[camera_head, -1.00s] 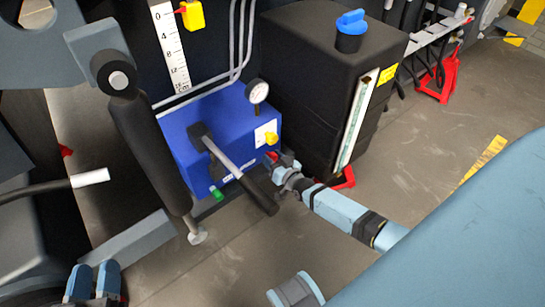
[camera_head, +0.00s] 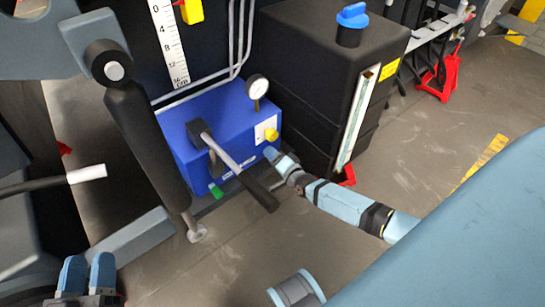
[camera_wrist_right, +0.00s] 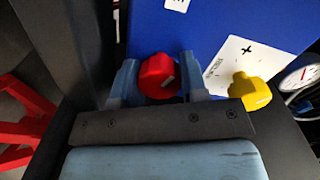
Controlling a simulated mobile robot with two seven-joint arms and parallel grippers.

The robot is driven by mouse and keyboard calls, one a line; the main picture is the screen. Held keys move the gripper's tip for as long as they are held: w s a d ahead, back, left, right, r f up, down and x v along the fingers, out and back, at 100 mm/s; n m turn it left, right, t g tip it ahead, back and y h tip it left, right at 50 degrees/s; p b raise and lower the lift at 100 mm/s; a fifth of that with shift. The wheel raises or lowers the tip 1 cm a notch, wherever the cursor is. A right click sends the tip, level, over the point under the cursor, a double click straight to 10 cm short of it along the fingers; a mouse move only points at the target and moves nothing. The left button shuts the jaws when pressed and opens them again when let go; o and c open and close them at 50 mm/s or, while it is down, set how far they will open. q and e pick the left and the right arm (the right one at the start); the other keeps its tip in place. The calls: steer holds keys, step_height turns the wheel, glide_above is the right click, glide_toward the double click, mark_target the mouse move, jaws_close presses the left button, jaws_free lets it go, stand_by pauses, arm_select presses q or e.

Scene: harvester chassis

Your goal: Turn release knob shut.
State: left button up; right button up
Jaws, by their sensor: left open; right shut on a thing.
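The blue pump unit (camera_head: 190,140) stands in the middle of the head view, with a gauge on top. In the head view my right gripper (camera_head: 273,156) is at the unit's right front corner and hides the red knob. A yellow knob (camera_head: 271,134) sits just above it. My left gripper (camera_head: 88,274) is open and empty at the lower left.
A black tank (camera_head: 310,85) with a blue cap stands right behind the unit. A lever handle (camera_head: 250,185) sticks out in front of the unit, close to my right gripper. A black cylinder (camera_head: 145,140) stands to its left. The floor at right is mostly clear.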

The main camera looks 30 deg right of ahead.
steer(key=shift+f+m+b, duration=0.15)
steer(key=shift+m+b, duration=0.25)
steer(key=shift+m, duration=1)
steer(key=m+b, duration=0.2)
steer(key=m, duration=0.1)
steer(key=shift+m, duration=0.3)
steer(key=m+b, duration=0.4)
steer(key=m, duration=0.2)
steer(key=shift+y+b, duration=0.3)
arm_select(q)
step_height(320, 180, down, 9)
steer(key=m+g, duration=0.1)
steer(key=g, duration=0.2)
steer(key=shift+w+d+m+b, duration=0.3)
steer(key=shift+d, duration=0.15)
arm_select(e)
steer(key=shift+m, duration=0.5)
steer(key=o, duration=0.9)
